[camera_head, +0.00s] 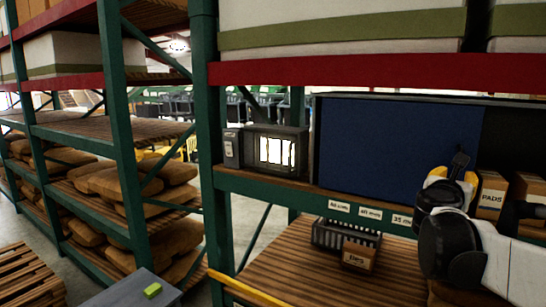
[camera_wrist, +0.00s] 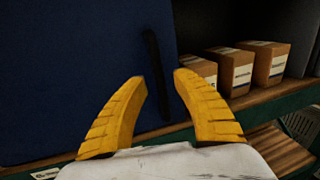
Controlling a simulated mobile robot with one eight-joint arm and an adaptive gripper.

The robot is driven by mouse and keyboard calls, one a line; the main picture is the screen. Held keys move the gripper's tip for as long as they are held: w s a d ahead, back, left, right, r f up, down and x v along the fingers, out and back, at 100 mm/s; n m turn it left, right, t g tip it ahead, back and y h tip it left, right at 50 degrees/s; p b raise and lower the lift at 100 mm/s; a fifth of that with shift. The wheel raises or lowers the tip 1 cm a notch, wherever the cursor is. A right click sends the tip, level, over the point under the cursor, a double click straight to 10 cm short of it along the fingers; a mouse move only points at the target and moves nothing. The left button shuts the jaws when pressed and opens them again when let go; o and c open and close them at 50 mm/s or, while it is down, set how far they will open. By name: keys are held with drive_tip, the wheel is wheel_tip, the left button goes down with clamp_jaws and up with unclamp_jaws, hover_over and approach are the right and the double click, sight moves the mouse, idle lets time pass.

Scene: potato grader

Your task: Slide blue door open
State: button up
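The blue door (camera_head: 395,145) is a flat panel covering the left and middle of a dark shelf cabinet in the head view. It also fills the left of the wrist view (camera_wrist: 75,70). A dark upright handle (camera_wrist: 156,65) stands near the door's right edge. My gripper (camera_wrist: 160,76) has two yellow fingers spread apart, with the handle seen in the gap between them. Whether the fingers touch the handle cannot be told. In the head view my gripper (camera_head: 456,176) is in front of the door's lower right part.
The cabinet is open right of the door, with cardboard boxes (camera_wrist: 230,68) inside. A grey device (camera_head: 275,150) stands left of the cabinet. Below are a shelf edge with labels (camera_head: 370,212), a dark crate (camera_head: 345,236) and a small box (camera_head: 359,256). A green rack post (camera_head: 207,130) rises at left.

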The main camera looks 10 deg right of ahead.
drive_tip(key=shift+x, duration=0.9)
clamp_jaws()
drive_tip(key=shift+w+a, duration=1)
drive_tip(key=shift+a, duration=0.05)
unclamp_jaws()
drive_tip(key=shift+s+d, duration=0.1)
drive_tip(key=v, duration=1.2)
drive_tip(key=shift+f, duration=0.1)
